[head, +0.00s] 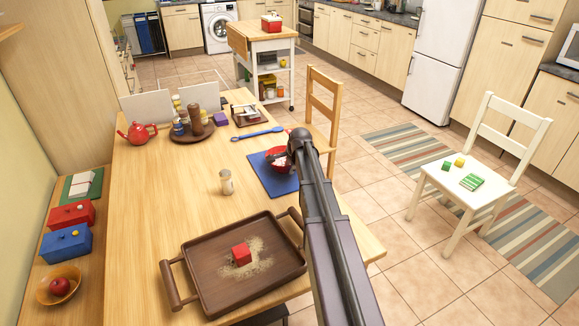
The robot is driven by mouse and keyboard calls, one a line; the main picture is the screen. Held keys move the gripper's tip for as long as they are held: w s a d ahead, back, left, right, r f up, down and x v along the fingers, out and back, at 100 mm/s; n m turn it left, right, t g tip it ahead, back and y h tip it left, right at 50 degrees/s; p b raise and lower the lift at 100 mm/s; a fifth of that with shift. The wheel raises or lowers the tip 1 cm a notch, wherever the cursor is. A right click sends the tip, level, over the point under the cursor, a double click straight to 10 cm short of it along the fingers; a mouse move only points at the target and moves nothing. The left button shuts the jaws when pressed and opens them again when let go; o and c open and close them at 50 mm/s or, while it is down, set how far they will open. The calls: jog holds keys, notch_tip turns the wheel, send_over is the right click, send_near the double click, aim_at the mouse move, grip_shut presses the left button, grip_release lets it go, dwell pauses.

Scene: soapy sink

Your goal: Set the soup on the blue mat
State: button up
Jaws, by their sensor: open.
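A red bowl (282,168) stands upright on the blue mat (272,185), near the right edge of the wooden table. It seems to be the soup, but its contents are mostly hidden by my gripper. My gripper (287,155) is open at the bowl's rim, with its dark wrist just above and to the right. My arm comes up from the bottom of the view and covers the right side of the mat. I cannot tell whether the fingers touch the bowl.
A brown tray (215,297) with a red block stands in front. A shaker (226,182) is left of the mat, and a blue spoon (257,134) lies behind it. A wooden chair (323,105) is close at the table's right edge. The table's left middle is clear.

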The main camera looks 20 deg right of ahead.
jog(key=p+v, duration=0.9)
jog(key=v, duration=0.1)
jog(key=shift+s+r, duration=0.2)
jog(key=shift+r, duration=0.15)
dwell(0.7)
jog(key=s+a+f+n+g, duration=0.1)
jog(key=s+a+n+g, duration=0.4)
jog(key=s+a+n, duration=1.3)
jog(key=s+a, duration=0.4)
jog(key=s, duration=0.1)
jog(key=shift+a+f, duration=0.35)
jog(key=shift+f, duration=0.05)
jog(key=shift+r+p, duration=1.3)
jog(key=shift+p, duration=0.1)
